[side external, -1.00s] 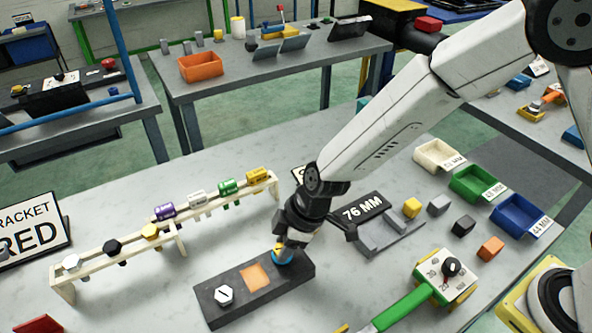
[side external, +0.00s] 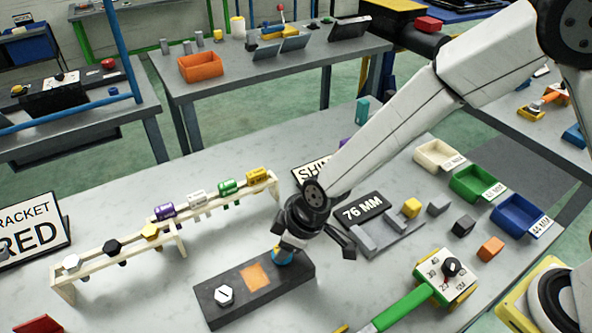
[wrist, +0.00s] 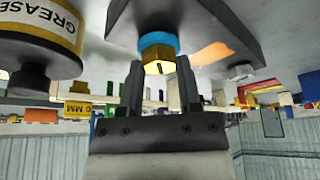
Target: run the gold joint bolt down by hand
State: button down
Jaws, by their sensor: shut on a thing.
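The gold joint bolt (wrist: 154,67) shows in the wrist view with a blue collar (wrist: 157,43) between its hex head and the dark block. My gripper (wrist: 158,72) has a finger on either side of the gold head and is shut on it. In the side view the dark block (side external: 213,307) lies flat on the bench. How far the bolt is seated cannot be told.
A slotted white bolt (side external: 224,295) and an orange square (side external: 257,276) are on the same block. A rack (side external: 110,260) of bolts and coloured cylinders stands to the left. The 76 MM sign (side external: 363,209) is close right of my gripper. A green-handled tool (side external: 408,307) lies at front right.

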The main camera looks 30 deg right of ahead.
jog(key=shift+w+r+m, duration=0.15)
jog(key=shift+r+m, duration=0.05)
jog(key=shift+m, duration=0.2)
dwell(0.4)
jog(key=shift+c, duration=1.4)
grip_release()
jog(key=shift+f, duration=0.1)
jog(key=v, duration=0.8)
jog(key=shift+s, duration=0.25)
jog(key=shift+a+f, duration=0.1)
